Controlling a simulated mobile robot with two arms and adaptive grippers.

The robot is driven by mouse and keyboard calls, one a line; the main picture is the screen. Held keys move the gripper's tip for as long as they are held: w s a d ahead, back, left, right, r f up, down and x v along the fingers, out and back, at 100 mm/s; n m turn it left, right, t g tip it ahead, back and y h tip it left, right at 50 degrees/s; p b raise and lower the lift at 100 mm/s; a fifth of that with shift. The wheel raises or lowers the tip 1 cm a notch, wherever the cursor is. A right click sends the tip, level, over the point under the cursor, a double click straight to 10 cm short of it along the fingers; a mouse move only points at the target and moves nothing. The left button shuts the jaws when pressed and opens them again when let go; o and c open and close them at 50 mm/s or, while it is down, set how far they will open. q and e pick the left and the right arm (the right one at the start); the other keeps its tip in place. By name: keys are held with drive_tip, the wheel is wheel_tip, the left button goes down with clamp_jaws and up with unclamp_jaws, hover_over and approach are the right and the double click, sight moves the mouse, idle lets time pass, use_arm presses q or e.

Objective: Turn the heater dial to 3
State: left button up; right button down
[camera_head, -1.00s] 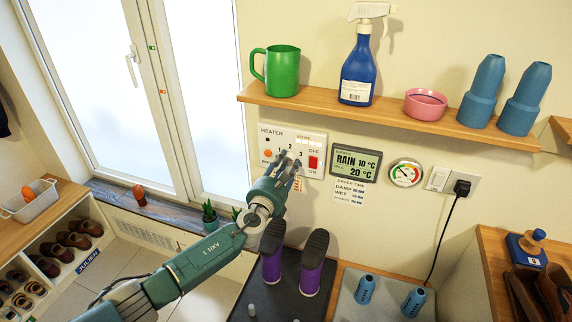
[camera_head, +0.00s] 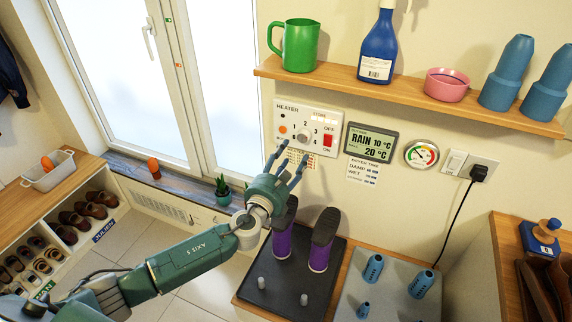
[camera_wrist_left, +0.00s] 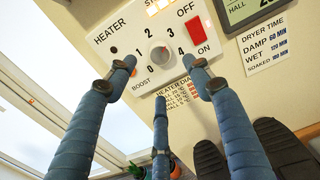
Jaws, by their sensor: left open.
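The white heater panel (camera_head: 313,119) is on the wall under the shelf. Its round dial (camera_head: 304,135) sits among the numbers 0 to 4 and also shows in the wrist view (camera_wrist_left: 160,56). A small reddish mark shows on the dial's upper part, toward 2 and 3; its exact setting is hard to tell. My left gripper (camera_head: 292,158) is open and empty, just below and in front of the panel. In the wrist view two fingers flank the dial and the third is below it, apparently clear of it. My right gripper is not in view.
A red switch (camera_head: 327,141) is on the panel right of the dial. A display (camera_head: 371,145) and gauge (camera_head: 421,153) hang further right. The shelf (camera_head: 400,95) with a green mug (camera_head: 300,46) and spray bottle (camera_head: 378,48) is above. Purple boots (camera_head: 320,240) stand below.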

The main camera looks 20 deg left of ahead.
use_arm(q)
drive_tip(key=shift+s, duration=1.7)
